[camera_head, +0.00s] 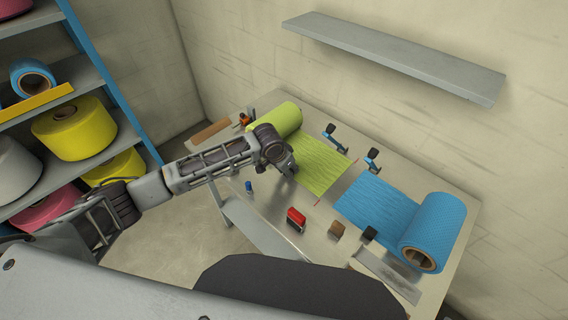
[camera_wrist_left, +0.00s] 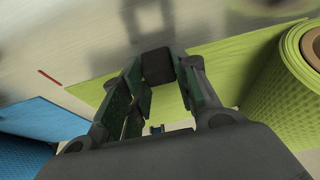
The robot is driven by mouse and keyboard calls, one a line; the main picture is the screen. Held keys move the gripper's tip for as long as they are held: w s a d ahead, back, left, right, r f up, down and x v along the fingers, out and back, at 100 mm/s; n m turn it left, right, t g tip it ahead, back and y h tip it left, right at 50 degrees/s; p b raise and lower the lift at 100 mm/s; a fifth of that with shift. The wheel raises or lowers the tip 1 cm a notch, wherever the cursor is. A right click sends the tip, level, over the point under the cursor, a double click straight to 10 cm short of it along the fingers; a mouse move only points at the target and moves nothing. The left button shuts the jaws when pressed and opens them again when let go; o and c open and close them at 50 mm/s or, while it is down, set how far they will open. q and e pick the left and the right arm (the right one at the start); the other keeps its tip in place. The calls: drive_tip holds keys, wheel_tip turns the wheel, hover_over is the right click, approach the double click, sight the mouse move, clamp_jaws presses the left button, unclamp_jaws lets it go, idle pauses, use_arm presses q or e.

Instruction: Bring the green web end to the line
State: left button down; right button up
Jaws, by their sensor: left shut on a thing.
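The green web (camera_head: 325,172) runs from its green roll (camera_head: 279,119) across the table toward the blue web (camera_head: 378,205). A bare strip lies between their ends, with small red line marks (camera_head: 317,202) beside the green end; one mark shows in the left wrist view (camera_wrist_left: 48,77). My left gripper (camera_head: 291,171) is at the near long edge of the green web. My right gripper is not in view.
A blue roll (camera_head: 434,232) stands at the table's right end. Two blue clamps (camera_head: 329,132) (camera_head: 372,160) are along the far side. A red block (camera_head: 296,219), a brown block (camera_head: 337,229) and a black block (camera_head: 369,233) lie along the near side. A shelf rack (camera_head: 70,85) is at left.

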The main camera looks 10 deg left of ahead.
use_arm(q)
drive_tip(key=shift+s+d, duration=0.25)
drive_tip(key=shift+d, duration=0.1)
drive_tip(key=c, duration=1.1)
unclamp_jaws()
drive_tip(key=shift+d, duration=0.1)
drive_tip(key=shift+s+a+r, duration=0.15)
drive_tip(key=shift+a+r, duration=0.05)
drive_tip(key=shift+r, duration=0.2)
drive_tip(key=v, duration=1.1)
drive_tip(key=shift+s, duration=0.1)
